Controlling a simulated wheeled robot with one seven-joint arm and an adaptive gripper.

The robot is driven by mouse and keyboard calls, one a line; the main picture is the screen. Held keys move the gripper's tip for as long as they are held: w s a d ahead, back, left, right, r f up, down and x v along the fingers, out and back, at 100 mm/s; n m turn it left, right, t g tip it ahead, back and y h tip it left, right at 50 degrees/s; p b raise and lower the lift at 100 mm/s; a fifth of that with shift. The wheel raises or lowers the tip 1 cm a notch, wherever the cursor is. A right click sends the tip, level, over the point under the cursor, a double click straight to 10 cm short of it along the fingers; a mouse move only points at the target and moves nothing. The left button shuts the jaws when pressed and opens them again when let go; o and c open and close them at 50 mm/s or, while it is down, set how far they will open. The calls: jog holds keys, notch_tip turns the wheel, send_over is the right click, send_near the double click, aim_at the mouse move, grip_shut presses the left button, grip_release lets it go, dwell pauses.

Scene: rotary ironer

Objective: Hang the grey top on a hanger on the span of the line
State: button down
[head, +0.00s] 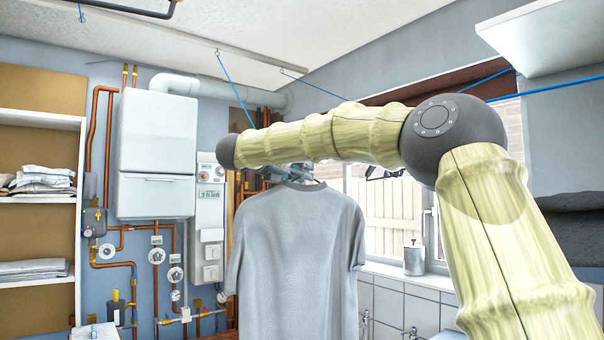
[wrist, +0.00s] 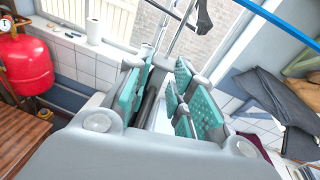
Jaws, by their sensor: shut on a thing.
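The grey top (head: 297,255) hangs upright on a dark hanger (head: 305,182) below my forearm in the head view. My gripper (head: 293,172) is shut on the hanger at the neck of the top and is partly hidden behind my arm. The blue line (head: 550,90) runs above the window at right, and other blue stretches reach the ceiling hooks. It also crosses the upper right of the wrist view (wrist: 275,20), apart from my fingers. My arm hides part of the line.
A boiler (head: 155,153) and copper pipes cover the wall at left, beside shelves (head: 38,119) with folded cloth. A canister (head: 414,258) stands on the window sill. A white cabinet (head: 550,38) juts out at upper right. The wrist view shows a red tank (wrist: 25,75).

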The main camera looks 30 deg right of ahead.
jog(key=shift+f+b, duration=0.2)
jog(key=shift+b, duration=0.1)
jog(key=c, duration=1.2)
grip_release()
jog(key=shift+o, duration=0.2)
jog(key=shift+a, duration=0.1)
jog(key=v, duration=1.1)
jog(key=shift+s+a, duration=0.15)
jog(key=shift+a, duration=0.2)
